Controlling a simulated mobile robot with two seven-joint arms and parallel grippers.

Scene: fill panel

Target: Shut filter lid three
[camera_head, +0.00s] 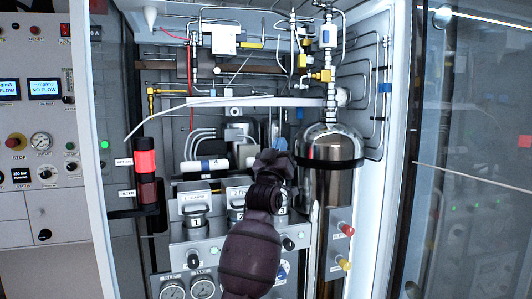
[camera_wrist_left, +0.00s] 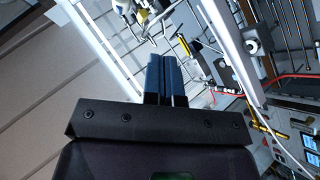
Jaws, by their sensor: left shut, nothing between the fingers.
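My left arm rises from the bottom middle of the head view. Its wrist and gripper (camera_head: 276,160) are in front of the right end of the filter row. In the left wrist view the two blue fingers (camera_wrist_left: 166,76) are together, with nothing between them. Filter one (camera_head: 195,204) is at the left of the row, with a labelled white top. Filter two (camera_head: 236,190) is beside it, partly covered by my arm. Filter three and its lid are mostly hidden behind my arm; I cannot tell how the lid stands. My right gripper is not in view.
A steel tank (camera_head: 330,165) with a black band stands close right of my gripper. Pipes and valves fill the space above. A red lamp (camera_head: 145,160) is at the left. Gauges (camera_head: 202,288) and knobs sit below. A glass door (camera_head: 470,180) is at the right.

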